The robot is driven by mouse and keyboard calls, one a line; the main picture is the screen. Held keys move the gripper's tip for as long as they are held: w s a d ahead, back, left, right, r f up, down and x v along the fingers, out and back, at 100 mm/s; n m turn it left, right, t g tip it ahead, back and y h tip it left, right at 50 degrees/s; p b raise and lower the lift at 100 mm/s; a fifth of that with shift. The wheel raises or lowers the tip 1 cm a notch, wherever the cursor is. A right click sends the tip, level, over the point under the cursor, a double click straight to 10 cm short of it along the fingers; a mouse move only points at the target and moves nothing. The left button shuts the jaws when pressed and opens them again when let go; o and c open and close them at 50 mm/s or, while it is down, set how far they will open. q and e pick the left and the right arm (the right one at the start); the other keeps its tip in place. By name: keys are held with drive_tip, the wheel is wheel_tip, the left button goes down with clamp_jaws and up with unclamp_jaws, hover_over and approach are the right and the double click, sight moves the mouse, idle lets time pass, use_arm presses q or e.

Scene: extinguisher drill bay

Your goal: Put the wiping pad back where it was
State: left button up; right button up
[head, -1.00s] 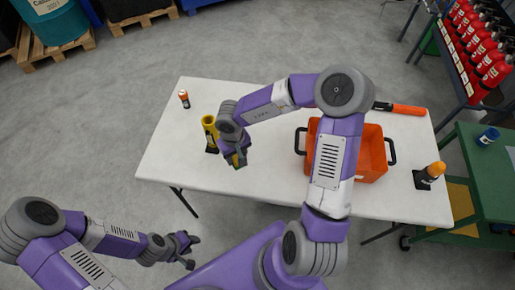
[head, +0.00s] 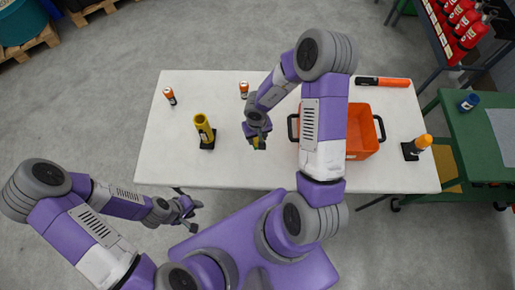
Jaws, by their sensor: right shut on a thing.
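My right gripper (head: 257,143) is over the white table (head: 180,140), just left of the orange crate. It is shut on a small yellowish piece (head: 260,143), which I take to be the wiping pad; the fingers hide much of it. I cannot tell whether the piece touches the tabletop. My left gripper (head: 196,208) is open and empty, in front of the table's near edge at the left.
A yellow cup in a black holder (head: 204,128) stands left of my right gripper. Small cans (head: 170,96) (head: 244,90) stand at the back. The orange crate (head: 363,140), an orange-topped bottle (head: 420,144) and an orange tube (head: 383,82) are to the right.

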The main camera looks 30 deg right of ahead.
sight(257, 152)
wheel_tip(257, 152, down, 10)
drive_tip(key=b, duration=0.5)
drive_tip(key=o, duration=1)
drive_tip(key=shift+f, duration=0.1)
